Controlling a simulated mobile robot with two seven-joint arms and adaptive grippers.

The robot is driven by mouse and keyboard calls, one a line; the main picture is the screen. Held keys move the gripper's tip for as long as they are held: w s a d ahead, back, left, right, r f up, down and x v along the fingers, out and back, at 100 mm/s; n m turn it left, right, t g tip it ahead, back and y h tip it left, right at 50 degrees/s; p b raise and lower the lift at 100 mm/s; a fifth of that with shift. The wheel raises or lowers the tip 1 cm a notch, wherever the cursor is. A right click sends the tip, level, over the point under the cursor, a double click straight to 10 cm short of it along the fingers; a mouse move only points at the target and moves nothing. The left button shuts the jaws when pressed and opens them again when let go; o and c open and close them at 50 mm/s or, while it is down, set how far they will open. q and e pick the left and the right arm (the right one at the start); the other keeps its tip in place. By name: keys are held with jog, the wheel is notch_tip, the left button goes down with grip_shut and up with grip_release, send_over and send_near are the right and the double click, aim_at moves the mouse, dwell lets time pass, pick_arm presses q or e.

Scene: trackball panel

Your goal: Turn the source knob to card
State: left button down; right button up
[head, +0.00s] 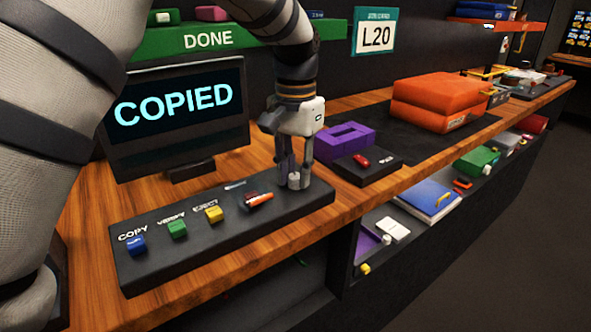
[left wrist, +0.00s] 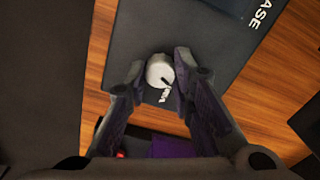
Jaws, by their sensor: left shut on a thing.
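The source knob (head: 294,180) is a small pale round knob at the right end of the black panel (head: 180,262). It also shows in the left wrist view (left wrist: 158,70), with a dark mark on its top near one finger. My left gripper (head: 292,181) points down at the panel's right end, its fingers on either side of the knob and shut on it. In the left wrist view its fingers (left wrist: 157,80) flank the knob. The labels around the knob are mostly hidden or too small to read. My right gripper is not in view.
The panel also bears a blue button (head: 136,245), a green button (head: 177,229), a yellow button (head: 214,213) and an orange item (head: 258,200). A monitor (head: 180,112) behind reads COPIED. A purple block (head: 343,146) and an orange case (head: 440,100) stand to the right.

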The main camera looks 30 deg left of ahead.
aim_at(295, 176)
pick_arm(q)
jog(key=shift+n, duration=2.3)
jog(key=c, duration=1.4)
grip_release()
jog(key=shift+o, duration=0.2)
jog(key=shift+r, duration=0.1)
notch_tip(295, 176, up, 12)
